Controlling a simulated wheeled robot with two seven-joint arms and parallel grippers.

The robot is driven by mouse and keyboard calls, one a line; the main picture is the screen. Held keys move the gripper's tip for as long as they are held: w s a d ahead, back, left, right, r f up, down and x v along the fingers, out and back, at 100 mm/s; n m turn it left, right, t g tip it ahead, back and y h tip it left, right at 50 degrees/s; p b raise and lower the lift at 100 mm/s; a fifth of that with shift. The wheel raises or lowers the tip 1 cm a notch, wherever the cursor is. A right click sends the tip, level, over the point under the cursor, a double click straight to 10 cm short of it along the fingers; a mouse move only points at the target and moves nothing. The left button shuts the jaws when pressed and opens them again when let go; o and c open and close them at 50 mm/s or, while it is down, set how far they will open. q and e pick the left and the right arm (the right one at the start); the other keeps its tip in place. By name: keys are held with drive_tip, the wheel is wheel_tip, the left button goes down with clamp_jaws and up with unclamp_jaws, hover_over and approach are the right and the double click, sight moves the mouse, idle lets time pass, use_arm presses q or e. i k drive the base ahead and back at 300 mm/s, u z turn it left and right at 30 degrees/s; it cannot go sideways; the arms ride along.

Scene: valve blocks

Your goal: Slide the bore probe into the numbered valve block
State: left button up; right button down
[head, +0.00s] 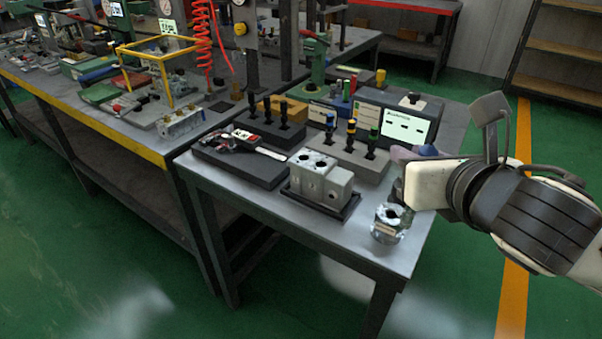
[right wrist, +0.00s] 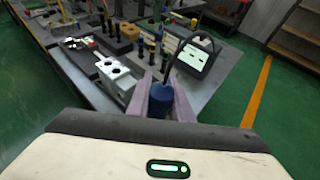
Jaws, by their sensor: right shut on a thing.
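The silver valve block (head: 320,178) stands on a black tray at the front of the grey table, with round bores in its top. It also shows left of my gripper in the right wrist view (right wrist: 115,78). I cannot read a number on it. My right gripper (head: 408,155) is to the right of the block and above the table. In the right wrist view the gripper (right wrist: 163,93) is shut on a blue cylindrical body with a black cable, seemingly the bore probe (right wrist: 156,104). The probe's tip is hidden. My left gripper is not in view.
A glass jar (head: 389,224) stands at the table's front right corner. The black cable arches near the display in the wrist view.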

sight(304, 182)
drive_tip(key=u, duration=1.95)
drive_tip(key=i, duration=1.9)
drive_tip(key=z, duration=3.8)
drive_tip(key=i, duration=0.5)
